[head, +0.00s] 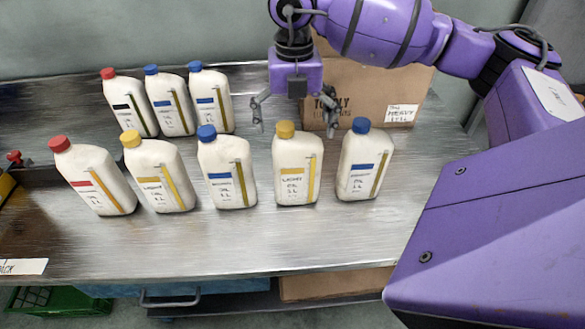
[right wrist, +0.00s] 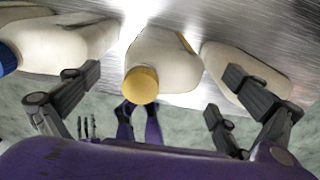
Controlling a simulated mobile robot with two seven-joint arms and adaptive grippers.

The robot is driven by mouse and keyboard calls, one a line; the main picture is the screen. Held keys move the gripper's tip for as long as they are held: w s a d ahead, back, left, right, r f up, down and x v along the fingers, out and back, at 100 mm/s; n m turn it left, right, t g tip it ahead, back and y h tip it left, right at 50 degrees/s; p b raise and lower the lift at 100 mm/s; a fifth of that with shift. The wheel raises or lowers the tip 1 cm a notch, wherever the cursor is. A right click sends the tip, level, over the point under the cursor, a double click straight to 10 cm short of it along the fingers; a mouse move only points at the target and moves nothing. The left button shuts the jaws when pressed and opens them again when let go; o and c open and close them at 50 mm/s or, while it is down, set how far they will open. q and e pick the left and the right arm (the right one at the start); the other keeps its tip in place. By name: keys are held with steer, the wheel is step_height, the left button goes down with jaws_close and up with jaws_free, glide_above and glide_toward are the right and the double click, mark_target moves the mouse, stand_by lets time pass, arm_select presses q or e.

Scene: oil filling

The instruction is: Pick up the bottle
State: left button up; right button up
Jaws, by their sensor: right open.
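Several white oil bottles stand upright on the metal table. My right gripper (head: 294,122) is open and empty, hanging just above and behind a yellow-capped bottle (head: 297,172) in the front row. In the right wrist view, that bottle (right wrist: 165,55) lies centred between the spread fingers (right wrist: 163,72), apart from both. The front row also has a red-capped bottle (head: 95,180), another yellow-capped one (head: 160,178), a blue-capped one (head: 228,178) and a blue-capped one (head: 363,168) at the right end. My left gripper is out of view.
A back row has a red-capped bottle (head: 130,108) and two blue-capped ones, (head: 172,108) and (head: 211,105). A cardboard box (head: 375,85) stands behind the gripper. The metal table (head: 250,245) is clear along its front. A green crate (head: 60,302) sits below.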

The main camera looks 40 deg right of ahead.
mark_target(295, 146)
steer(key=shift+s+f, duration=0.55)
steer(key=shift+s, duration=0.05)
steer(key=f, duration=0.4)
steer(key=shift+w+p, duration=0.3)
steer(key=shift+p, duration=0.05)
steer(key=shift+f, duration=0.15)
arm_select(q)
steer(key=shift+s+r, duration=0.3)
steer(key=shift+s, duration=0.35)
arm_select(e)
steer(key=shift+s, duration=0.1)
steer(key=c, duration=1.4)
steer(key=shift+c, duration=0.9)
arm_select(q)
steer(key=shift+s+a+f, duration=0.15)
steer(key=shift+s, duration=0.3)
arm_select(e)
steer(key=shift+r, duration=0.2)
